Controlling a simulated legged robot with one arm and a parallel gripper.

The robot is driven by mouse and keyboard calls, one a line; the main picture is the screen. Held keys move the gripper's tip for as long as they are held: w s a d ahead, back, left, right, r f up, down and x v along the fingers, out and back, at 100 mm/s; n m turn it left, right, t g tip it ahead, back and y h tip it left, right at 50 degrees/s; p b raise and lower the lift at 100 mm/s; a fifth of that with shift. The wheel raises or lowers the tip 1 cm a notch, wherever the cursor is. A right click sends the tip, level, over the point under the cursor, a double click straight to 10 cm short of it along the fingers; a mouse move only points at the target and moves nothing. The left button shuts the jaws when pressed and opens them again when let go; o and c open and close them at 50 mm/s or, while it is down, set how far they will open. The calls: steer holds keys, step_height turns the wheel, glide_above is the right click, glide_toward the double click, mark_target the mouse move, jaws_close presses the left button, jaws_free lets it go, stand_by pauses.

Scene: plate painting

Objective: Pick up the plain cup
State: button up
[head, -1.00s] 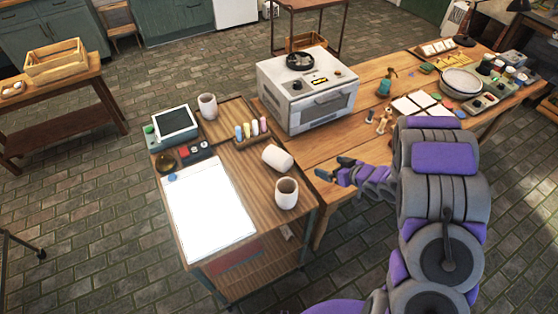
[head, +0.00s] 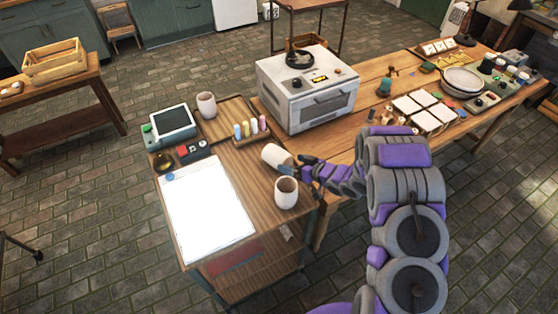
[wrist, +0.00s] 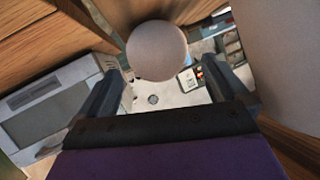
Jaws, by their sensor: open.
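Three pale cups are on the wooden cart. One cup lies on its side (head: 276,157), one stands upright nearer the front (head: 286,196), and one stands upright at the back (head: 207,106). I cannot tell from their surfaces which is the plain one. My gripper (head: 295,164) is open beside the lying cup, just behind the front cup. In the wrist view a round pale end, apparently of the lying cup (wrist: 157,50), shows between the open fingers (wrist: 166,72). A large pale surface, apparently the front cup (wrist: 287,55), fills the right side. Contact cannot be told.
A white oven (head: 305,95) stands on the long table behind my gripper and shows in the wrist view (wrist: 60,110). The cart also holds a white sheet (head: 208,212), a screen device (head: 172,124) and a rack of coloured sticks (head: 250,128).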

mark_target(288, 160)
steer(key=shift+b+x, duration=0.85)
steer(key=shift+x, duration=2.1)
steer(key=shift+r, duration=0.1)
steer(key=shift+c, duration=0.2)
steer(key=c, duration=1)
steer(key=shift+r, duration=0.15)
